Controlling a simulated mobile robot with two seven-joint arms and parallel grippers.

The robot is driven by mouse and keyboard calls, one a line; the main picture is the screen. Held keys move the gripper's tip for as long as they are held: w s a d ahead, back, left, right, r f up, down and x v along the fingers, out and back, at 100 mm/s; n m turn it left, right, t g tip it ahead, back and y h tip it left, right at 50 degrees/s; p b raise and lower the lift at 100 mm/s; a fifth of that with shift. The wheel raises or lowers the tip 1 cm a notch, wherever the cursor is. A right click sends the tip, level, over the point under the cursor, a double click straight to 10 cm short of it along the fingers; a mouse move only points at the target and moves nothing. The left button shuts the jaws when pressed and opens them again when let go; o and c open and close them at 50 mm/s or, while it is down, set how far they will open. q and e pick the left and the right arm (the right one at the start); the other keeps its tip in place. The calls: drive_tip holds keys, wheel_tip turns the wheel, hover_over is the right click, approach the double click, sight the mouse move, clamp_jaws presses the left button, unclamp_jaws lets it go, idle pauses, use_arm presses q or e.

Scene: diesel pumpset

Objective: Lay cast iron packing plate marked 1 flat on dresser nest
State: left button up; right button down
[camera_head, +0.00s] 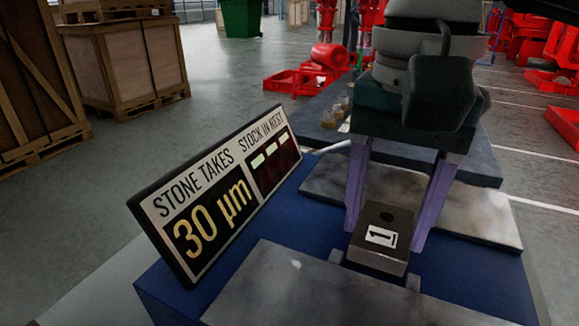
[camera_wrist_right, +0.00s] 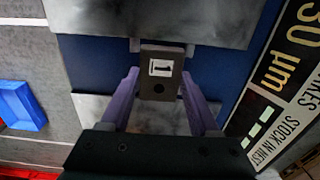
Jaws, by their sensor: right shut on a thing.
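The dark packing plate (camera_head: 375,259), with a white label marked 1 and a round hole, is between the purple fingers of my right gripper (camera_head: 386,230). The gripper is shut on it by its two sides. The wrist view also shows the plate (camera_wrist_right: 161,92) between the fingers (camera_wrist_right: 160,80). The plate looks roughly level over the blue bench strip between two grey slabs. Small pale metal pieces (camera_head: 413,282) show by its near end, perhaps part of the nest, which is mostly hidden. I cannot tell whether the plate touches it. My left gripper is out of view.
A sign (camera_head: 220,192) reading "STONE TAKES 30 µm" and "STOCK IN NEST", with lit bars, stands left of the plate. Grey slabs (camera_head: 290,290) lie on the blue bench (camera_head: 470,272). Wooden crates (camera_head: 125,60) and red parts stand beyond. A blue bin (camera_wrist_right: 20,105) shows in the wrist view.

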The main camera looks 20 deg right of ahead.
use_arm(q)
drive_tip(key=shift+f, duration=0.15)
use_arm(e)
drive_tip(key=shift+f, duration=0.15)
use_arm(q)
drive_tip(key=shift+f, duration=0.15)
use_arm(e)
drive_tip(key=shift+f, duration=0.1)
use_arm(q)
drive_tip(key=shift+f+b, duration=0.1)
drive_tip(key=shift+b, duration=0.7)
use_arm(e)
drive_tip(key=shift+s+a+f, duration=0.1)
drive_tip(key=shift+f, duration=0.4)
drive_tip(key=shift+c, duration=0.2)
unclamp_jaws()
use_arm(q)
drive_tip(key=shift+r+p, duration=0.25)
drive_tip(key=shift+p, duration=0.15)
use_arm(e)
drive_tip(key=shift+r, duration=0.5)
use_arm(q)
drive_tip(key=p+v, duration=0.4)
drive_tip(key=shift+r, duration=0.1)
use_arm(e)
wheel_tip(320, 180, up, 7)
drive_tip(key=shift+r, duration=0.1)
